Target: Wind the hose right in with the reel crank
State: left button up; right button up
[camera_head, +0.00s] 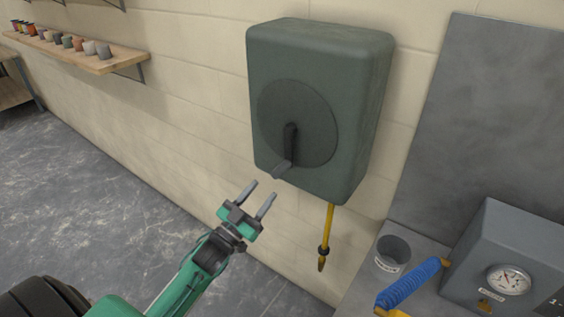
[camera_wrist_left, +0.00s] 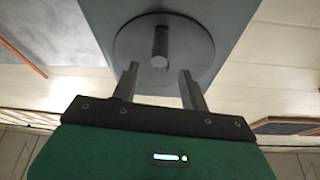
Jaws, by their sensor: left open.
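The hose reel (camera_head: 350,110) is a dark green box on the wall, with a round disc on its front. Its dark crank (camera_head: 290,142) points down, and the crank's handle (camera_head: 281,170) sticks out toward me. A short length of yellow hose (camera_head: 328,225) hangs below the box and ends in a dark stop and a nozzle. My left gripper (camera_head: 261,195) is open and empty, just below and left of the handle, apart from it. In the left wrist view the handle (camera_wrist_left: 160,45) shows ahead, between and beyond the open fingers (camera_wrist_left: 158,82). My right gripper is not in view.
A grey bench at right holds a grey cup (camera_head: 392,257), a blue coil (camera_head: 411,283) and a grey box with a gauge (camera_head: 509,279). A wooden shelf (camera_head: 85,55) with several small pots is at upper left. The floor (camera_head: 90,190) at left is clear.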

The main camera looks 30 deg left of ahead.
aim_at(286, 162)
pick_arm(q)
jog(key=p+x, duration=0.3)
jog(key=x, duration=0.7)
jog(key=shift+c, duration=0.3)
jog(key=shift+f, duration=0.1)
grip_shut()
